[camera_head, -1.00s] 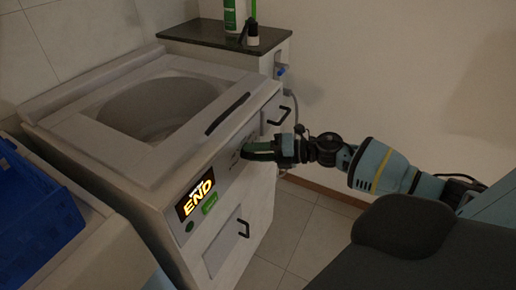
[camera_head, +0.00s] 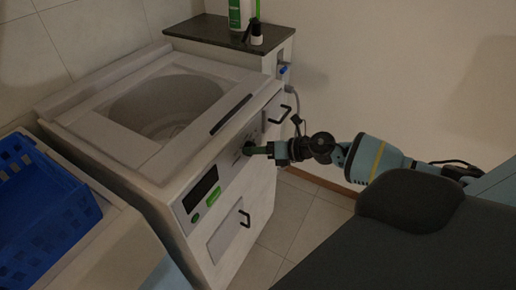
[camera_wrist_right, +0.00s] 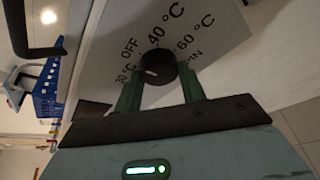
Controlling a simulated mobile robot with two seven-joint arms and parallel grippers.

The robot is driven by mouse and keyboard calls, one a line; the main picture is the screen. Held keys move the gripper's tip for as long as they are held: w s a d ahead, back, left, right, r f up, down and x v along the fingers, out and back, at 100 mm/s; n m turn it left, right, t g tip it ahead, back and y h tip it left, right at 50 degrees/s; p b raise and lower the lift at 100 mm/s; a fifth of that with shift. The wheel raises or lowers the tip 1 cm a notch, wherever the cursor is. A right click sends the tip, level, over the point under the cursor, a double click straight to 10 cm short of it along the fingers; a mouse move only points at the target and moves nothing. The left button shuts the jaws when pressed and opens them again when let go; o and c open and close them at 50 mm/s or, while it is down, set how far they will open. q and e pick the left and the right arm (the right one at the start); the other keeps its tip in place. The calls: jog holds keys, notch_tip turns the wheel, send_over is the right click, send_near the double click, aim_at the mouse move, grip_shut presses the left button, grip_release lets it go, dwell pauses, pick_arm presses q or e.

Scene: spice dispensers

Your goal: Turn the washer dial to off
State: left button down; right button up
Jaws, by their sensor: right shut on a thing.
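The washer (camera_head: 125,140) is a white top-loading machine with a sloped front panel. Its black dial (camera_wrist_right: 157,67) shows in the right wrist view, ringed by the labels OFF, 30 °C, 40 °C, 60 °C and SPIN. A short white mark lies on the dial's lower left part, on the side of the 30 °C label; its exact setting is hard to read. My right gripper (camera_head: 254,149) is at the panel, its two green fingers (camera_wrist_right: 131,92) shut on the dial from both sides. In the head view the gripper mostly hides the dial. The washer's display (camera_head: 200,188) is dark. My left gripper is out of view.
A green button (camera_head: 213,197) sits beside the display. A blue basket (camera_head: 40,205) stands at the left. A dark-topped cabinet (camera_head: 215,32) holding bottles stands behind. The floor right of the washer is clear.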

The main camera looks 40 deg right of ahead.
dwell(0.3)
jog(key=o, duration=1)
jog(key=shift+b+v, duration=0.4)
jog(key=shift+v, duration=3.5)
